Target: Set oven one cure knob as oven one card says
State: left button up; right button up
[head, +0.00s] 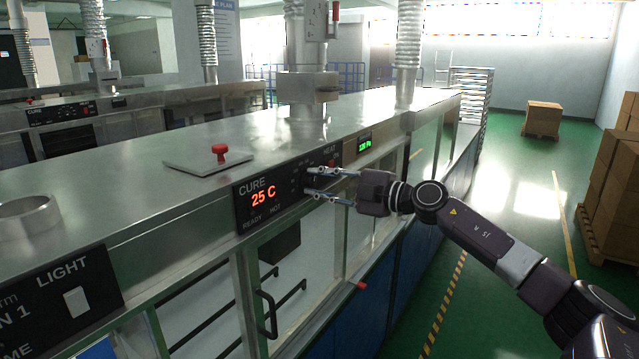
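The black cure panel (284,186) is on the front of the steel oven. It carries the word CURE, a red display (263,198) reading 25 C, and the labels READY and HOT. My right gripper (308,181) is in front of the panel, right of the display, its two fingers apart and pointing at the panel. The cure knob cannot be made out; the fingers are over that part of the panel. I cannot tell whether they touch anything. I see no readable oven one card. My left gripper is not in view.
A LIGHT panel (62,300) with a white switch is at lower left. A red button (220,150) stands on a plate on the oven top. A black door handle (267,313) sticks out below. The green aisle floor (510,215) at right is clear; boxes (611,180) stand beyond.

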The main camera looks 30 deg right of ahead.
jog(key=shift+o, duration=1.3)
jog(key=shift+w+a, duration=0.1)
jog(key=shift+s+d+f, duration=0.1)
jog(key=shift+s+d, duration=0.25)
jog(key=shift+s, duration=0.15)
jog(key=v, duration=0.6)
jog(key=shift+s, duration=0.2)
